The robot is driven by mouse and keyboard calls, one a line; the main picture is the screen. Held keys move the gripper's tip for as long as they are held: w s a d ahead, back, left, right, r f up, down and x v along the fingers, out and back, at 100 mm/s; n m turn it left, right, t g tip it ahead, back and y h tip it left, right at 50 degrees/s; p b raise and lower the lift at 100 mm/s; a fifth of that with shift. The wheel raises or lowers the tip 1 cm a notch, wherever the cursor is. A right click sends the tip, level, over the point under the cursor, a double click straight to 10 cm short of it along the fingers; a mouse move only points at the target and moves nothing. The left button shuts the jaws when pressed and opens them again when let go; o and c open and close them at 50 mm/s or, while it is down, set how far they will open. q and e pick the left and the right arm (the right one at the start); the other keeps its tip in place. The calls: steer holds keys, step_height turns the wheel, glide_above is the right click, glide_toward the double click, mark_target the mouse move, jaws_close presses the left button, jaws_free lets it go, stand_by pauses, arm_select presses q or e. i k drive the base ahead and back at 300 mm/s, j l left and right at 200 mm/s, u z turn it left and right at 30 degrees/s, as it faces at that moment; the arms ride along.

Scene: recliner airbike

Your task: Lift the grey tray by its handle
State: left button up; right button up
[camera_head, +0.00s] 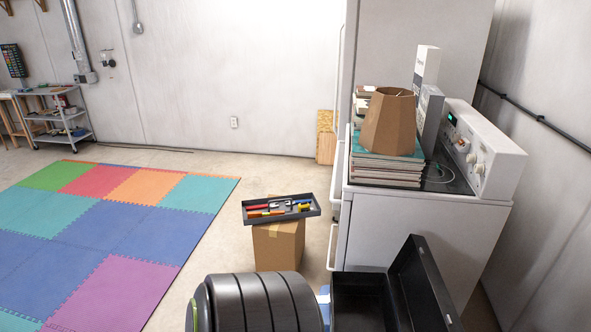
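The grey tray (283,217) is a shallow dark grey tray. It rests on top of a cardboard box (279,248) near the middle of the view and overhangs the box's sides. Several tools (274,208) with red, orange, yellow and blue parts lie in it, with some metal-coloured pieces. I cannot clearly make out the tray's handle among them. Neither of my grippers shows in the head view.
A black open case (424,285) stands at the bottom right, below a white cabinet (412,235) carrying books, a brown lampshade (389,122) and a white device (484,150). Coloured floor mats (110,235) lie left. A ribbed black cylinder fills the bottom middle.

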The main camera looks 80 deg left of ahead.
mark_target(291, 212)
steer(key=u, duration=2.55)
steer(key=i+j+z, duration=0.1)
steer(key=z, duration=0.8)
steer(key=i+j+z, duration=0.2)
steer(key=j, duration=0.25)
steer(key=i+j+z, duration=0.25)
steer(key=j, duration=0.2)
steer(key=i+j+z, duration=0.2)
steer(key=j, duration=0.3)
steer(key=j+z, duration=0.2)
steer(key=j, duration=0.3)
steer(key=i+j+z, duration=0.1)
steer(key=j+z, duration=0.15)
steer(key=j, duration=0.3)
steer(key=i+j, duration=0.1)
steer(key=j, duration=0.9)
steer(key=i+j, duration=0.1)
steer(key=j, duration=0.95)
